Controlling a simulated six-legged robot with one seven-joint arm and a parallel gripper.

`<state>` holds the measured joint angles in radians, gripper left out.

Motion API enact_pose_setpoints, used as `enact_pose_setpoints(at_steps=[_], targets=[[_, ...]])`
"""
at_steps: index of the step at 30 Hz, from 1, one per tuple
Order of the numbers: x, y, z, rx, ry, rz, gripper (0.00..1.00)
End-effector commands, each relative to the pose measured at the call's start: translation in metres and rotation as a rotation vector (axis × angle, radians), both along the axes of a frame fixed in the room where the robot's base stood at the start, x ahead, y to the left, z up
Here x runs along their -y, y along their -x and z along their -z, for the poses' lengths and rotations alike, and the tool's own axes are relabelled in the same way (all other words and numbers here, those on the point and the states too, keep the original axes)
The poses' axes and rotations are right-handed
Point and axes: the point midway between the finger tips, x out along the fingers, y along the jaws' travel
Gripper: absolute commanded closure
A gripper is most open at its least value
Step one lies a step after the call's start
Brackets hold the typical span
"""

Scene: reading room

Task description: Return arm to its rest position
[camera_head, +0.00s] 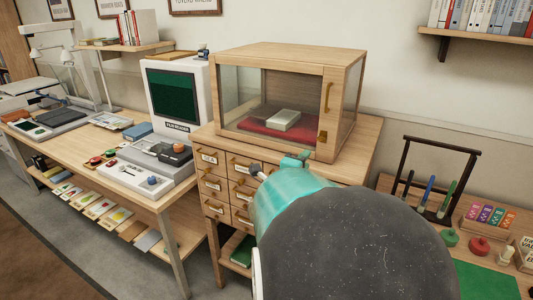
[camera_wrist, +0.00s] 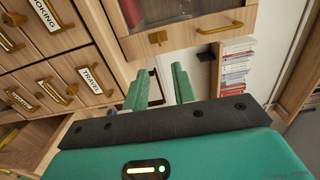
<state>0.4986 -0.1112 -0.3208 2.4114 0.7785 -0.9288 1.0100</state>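My arm reaches forward from the bottom of the head view, a dark rounded link with a teal part beyond it. It hides much of the card-drawer cabinet (camera_head: 212,186). My gripper (camera_wrist: 160,84) shows in the wrist view with two green fingers apart and nothing between them. Beyond it in that view are the labelled drawers (camera_wrist: 55,85) at the left and the glass case's wooden door frame with a brass knob (camera_wrist: 158,37) at the top. In the head view the gripper is mostly hidden behind my arm.
The glass case (camera_head: 290,100) stands on the cabinet, its door looking shut, with a pale book (camera_head: 284,120) on a red pad inside. A desk with a green-screened terminal (camera_head: 172,95) stands at the left. A low table with a dark rack (camera_head: 435,175), stamps and a green mat (camera_head: 487,280) is at the right.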

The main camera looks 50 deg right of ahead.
Motion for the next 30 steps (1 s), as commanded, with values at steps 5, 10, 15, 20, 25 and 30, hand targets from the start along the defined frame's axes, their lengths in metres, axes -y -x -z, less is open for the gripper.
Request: enact_pose_setpoints(at_steps=[5, 10, 15, 20, 25, 30], targets=[[0.000, 0.000, 0.000, 0.000, 0.000, 0.000, 0.74], [-0.003, -0.006, -0.001, -0.011, -0.006, -0.024, 0.74], [-0.043, -0.059, -0.002, -0.128, -0.050, -0.256, 0.74], [-0.129, -0.124, -0.002, -0.374, -0.059, -0.639, 0.74], [-0.243, -0.154, 0.005, -0.707, 0.031, -1.054, 0.74], [-0.348, -0.134, 0.020, -1.095, 0.214, -1.424, 0.74]])
